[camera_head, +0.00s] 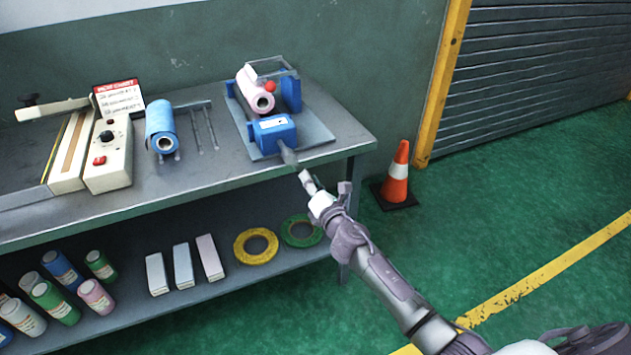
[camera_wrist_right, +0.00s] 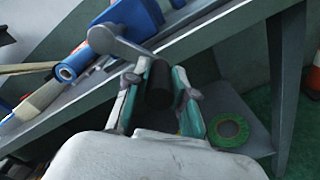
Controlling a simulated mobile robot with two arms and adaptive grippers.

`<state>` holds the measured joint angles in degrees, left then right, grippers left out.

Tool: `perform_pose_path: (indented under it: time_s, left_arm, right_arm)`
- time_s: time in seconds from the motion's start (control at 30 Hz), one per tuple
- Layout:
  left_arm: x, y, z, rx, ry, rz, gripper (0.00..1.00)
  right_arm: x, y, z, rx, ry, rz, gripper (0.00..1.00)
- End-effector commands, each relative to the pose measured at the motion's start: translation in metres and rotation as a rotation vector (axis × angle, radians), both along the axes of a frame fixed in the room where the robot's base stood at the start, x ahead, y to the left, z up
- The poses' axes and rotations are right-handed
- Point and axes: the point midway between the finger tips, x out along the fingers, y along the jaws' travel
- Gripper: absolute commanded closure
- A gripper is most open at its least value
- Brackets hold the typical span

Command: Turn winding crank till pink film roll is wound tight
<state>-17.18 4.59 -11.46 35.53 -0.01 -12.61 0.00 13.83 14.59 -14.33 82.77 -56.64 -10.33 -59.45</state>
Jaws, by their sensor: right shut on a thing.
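The pink film roll (camera_head: 251,88) sits in the blue and grey winder (camera_head: 274,133) at the right end of the bench's top. The winding crank's grey arm (camera_head: 288,156) points down toward the bench's front edge; it also shows in the right wrist view (camera_wrist_right: 118,45). My right gripper (camera_head: 316,187) is in front of the bench edge. In the right wrist view its fingers (camera_wrist_right: 158,92) are shut around the crank's black handle (camera_wrist_right: 159,82). The handle is hard to make out in the head view. My left gripper is not in view.
A blue roll (camera_head: 161,126) on a stand and a cream sealer (camera_head: 107,155) stand left of the winder. The lower shelf holds yellow tape (camera_head: 241,247), green tape (camera_head: 290,239), boxes and bottles. An orange cone (camera_head: 397,180) stands on the floor at right.

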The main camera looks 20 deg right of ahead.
Motion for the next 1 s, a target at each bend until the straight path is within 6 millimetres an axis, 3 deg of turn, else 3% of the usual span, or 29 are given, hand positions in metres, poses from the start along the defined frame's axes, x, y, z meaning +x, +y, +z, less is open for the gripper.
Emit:
perform_pose_path:
  time_s: [0.43,1.0]
  left_arm:
    - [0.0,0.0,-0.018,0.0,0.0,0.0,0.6]
    - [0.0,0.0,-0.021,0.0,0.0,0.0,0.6]
  right_arm:
    - [-0.001,0.029,-0.013,0.43,0.017,0.0,1.0]
    - [-0.003,0.066,-0.007,0.972,0.037,-0.001,1.0]
